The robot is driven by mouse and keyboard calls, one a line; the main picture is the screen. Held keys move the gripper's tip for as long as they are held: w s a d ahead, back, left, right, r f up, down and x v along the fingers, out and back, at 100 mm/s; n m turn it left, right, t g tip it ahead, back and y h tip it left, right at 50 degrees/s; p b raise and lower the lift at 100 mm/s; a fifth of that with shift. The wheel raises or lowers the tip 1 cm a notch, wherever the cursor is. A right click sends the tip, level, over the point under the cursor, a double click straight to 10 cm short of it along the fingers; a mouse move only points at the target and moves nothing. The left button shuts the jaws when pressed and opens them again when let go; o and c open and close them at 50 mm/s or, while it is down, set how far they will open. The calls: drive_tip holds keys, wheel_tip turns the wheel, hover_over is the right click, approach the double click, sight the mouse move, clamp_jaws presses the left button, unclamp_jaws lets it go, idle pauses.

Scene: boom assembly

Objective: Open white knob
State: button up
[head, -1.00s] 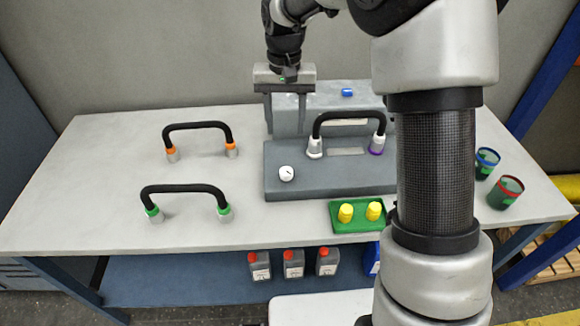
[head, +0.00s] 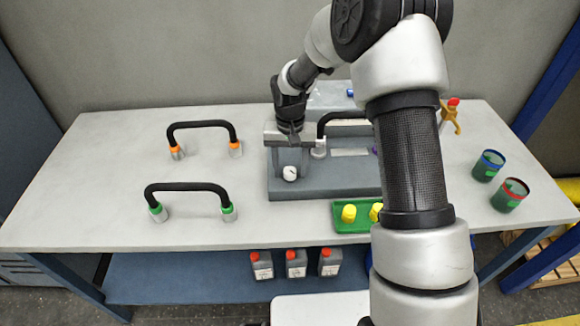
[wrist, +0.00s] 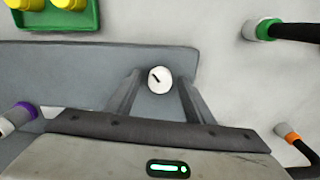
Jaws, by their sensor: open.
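The white knob (head: 290,173) sits on the front left part of the grey base block (head: 330,182). It is round with a short black mark on its face. In the wrist view the white knob (wrist: 159,79) shows between the far ends of my two fingers. My gripper (head: 290,168) is above the base block, pointing down, with its fingers around or just above the knob. It is open, with a finger on each side of the knob (wrist: 160,90) and visible gaps. I cannot tell exactly how high the fingertips are.
A black hose with a white and a purple end stands behind, partly hidden by my arm. Orange-ended (head: 203,126) and green-ended (head: 187,187) hoses stand left. A green tray (head: 345,222) with yellow pieces (head: 349,213) is in front. Two cups (head: 488,165) stand right.

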drive_tip(key=c, duration=1)
drive_tip(key=shift+c, duration=0.2)
drive_tip(key=shift+n, duration=0.3)
drive_tip(key=n, duration=0.3)
drive_tip(key=shift+b, duration=0.35)
drive_tip(key=shift+n, duration=2.1)
drive_tip(key=o, duration=1)
